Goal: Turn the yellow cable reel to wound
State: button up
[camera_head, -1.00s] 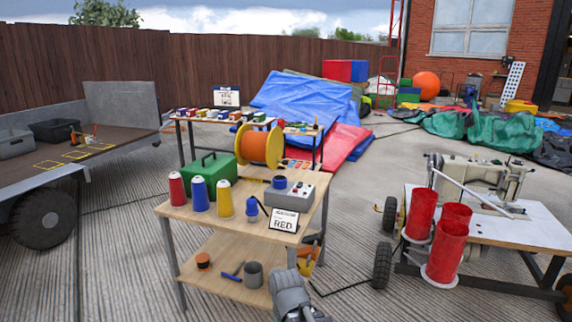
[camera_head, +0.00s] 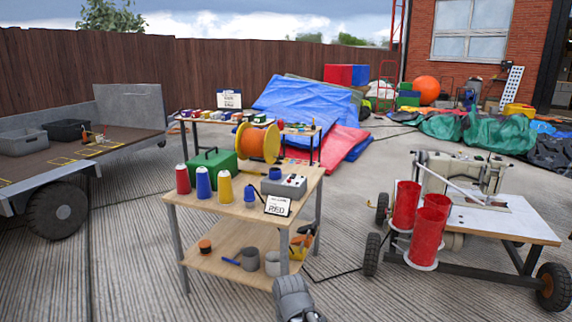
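The yellow cable reel (camera_head: 259,143) has an orange-yellow drum and flanges. It stands upright at the back of the wooden workbench top (camera_head: 222,213), behind a green case (camera_head: 209,166). I cannot tell from here how much cable is on it. A part of my arm shows at the bottom edge, in front of the bench. My gripper's fingers cannot be made out, and nothing of mine touches the reel.
Red, blue and yellow thread cones (camera_head: 203,184) line the bench's left front. A grey control box (camera_head: 284,186) and a sign reading RED (camera_head: 278,206) are at the right. A sewing machine cart (camera_head: 480,217) stands right, a trailer (camera_head: 60,160) left.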

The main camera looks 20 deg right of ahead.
aim_at(249, 141)
jog(key=k, duration=0.8)
jog(key=z, duration=0.25)
jog(key=i, duration=0.45)
jog(key=z, duration=0.7)
jog(key=i, duration=1.25)
jog(key=u, duration=0.4)
